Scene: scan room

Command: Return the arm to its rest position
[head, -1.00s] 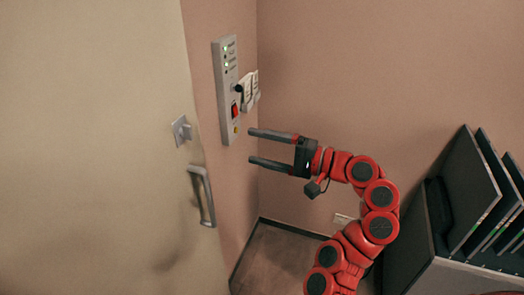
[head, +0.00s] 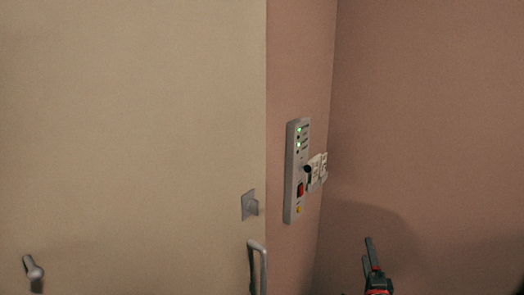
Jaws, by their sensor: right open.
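My right gripper (head: 372,262) shows at the bottom edge, right of centre. It is open and empty, with its dark fingers pointing up in the picture. It is apart from the wall panel and to the lower right of it. Only its fingers and a bit of red show; the rest of the right arm is below the picture. My left gripper is not in view.
A grey control panel (head: 296,172) with green lights and a red switch (head: 300,189) is on the pink wall. White tags (head: 316,170) hang beside it. A beige door (head: 130,130) with a handle (head: 258,268) fills the left.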

